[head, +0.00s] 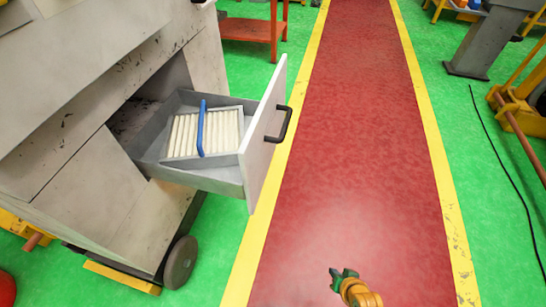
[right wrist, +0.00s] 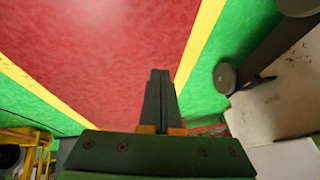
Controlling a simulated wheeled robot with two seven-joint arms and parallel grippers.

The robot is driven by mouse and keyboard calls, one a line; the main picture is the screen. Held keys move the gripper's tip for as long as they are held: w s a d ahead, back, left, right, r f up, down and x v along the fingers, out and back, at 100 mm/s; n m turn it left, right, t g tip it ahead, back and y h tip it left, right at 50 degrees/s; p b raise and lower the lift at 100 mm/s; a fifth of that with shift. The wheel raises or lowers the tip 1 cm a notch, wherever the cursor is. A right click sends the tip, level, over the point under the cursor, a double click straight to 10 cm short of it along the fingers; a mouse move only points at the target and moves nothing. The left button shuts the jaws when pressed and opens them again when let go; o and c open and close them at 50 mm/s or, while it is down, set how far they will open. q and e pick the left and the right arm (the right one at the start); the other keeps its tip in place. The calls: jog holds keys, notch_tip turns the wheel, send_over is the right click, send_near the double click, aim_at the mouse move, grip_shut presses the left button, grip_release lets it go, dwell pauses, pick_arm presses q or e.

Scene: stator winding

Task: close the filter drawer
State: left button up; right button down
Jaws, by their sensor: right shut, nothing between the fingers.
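The filter drawer (head: 215,182) sticks out, open, from the side of a grey machine cabinet on the left of the head view. Its pale front panel (head: 263,145) has a dark handle (head: 285,124) facing right. A white pleated filter (head: 182,138) with a blue strap across it lies inside the drawer. My right gripper (head: 344,274) is low in the head view, over the red walkway, apart from the drawer and to the right of it. In the right wrist view its fingers (right wrist: 159,85) are together and empty. My left gripper is not in view.
The cabinet stands on wheels, one wheel (head: 181,262) showing below the drawer. A red walkway (head: 365,120) with yellow edges runs beside it and is clear. An orange bench (head: 248,29) stands behind. A grey stand (head: 480,45) and a yellow cart (head: 520,108) are at right.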

aim_at(267, 147)
jog(key=w+a+r+m+t+y+b, duration=0.15)
jog(key=w+m+t+b, duration=0.3)
jog(key=w, duration=0.75)
jog(key=w+a+r+m+t+y+b, duration=0.1)
jog(key=w+a+r+t+y+b, duration=0.15)
jog(key=r, duration=0.45)
jog(key=w+a+r+m+t+y+b, duration=0.1)
jog(key=w+a+r+m+y+b, duration=0.15)
jog(key=r, duration=0.45)
jog(key=w+a+r+m+t+y+b, duration=0.1)
jog(key=w+a+r+t+y+b, duration=0.15)
jog(key=r, duration=0.55)
jog(key=shift+g+h, duration=0.4)
jog(key=shift+g, duration=0.05)
jog(key=w+a, duration=0.2)
jog(key=w+a+b, duration=0.1)
jog(key=w+a, duration=0.5)
jog(key=shift+a+f+b, duration=0.2)
jog(key=shift+f+b, duration=0.1)
jog(key=shift+w+a, duration=0.1)
jog(key=shift+a, duration=0.35)
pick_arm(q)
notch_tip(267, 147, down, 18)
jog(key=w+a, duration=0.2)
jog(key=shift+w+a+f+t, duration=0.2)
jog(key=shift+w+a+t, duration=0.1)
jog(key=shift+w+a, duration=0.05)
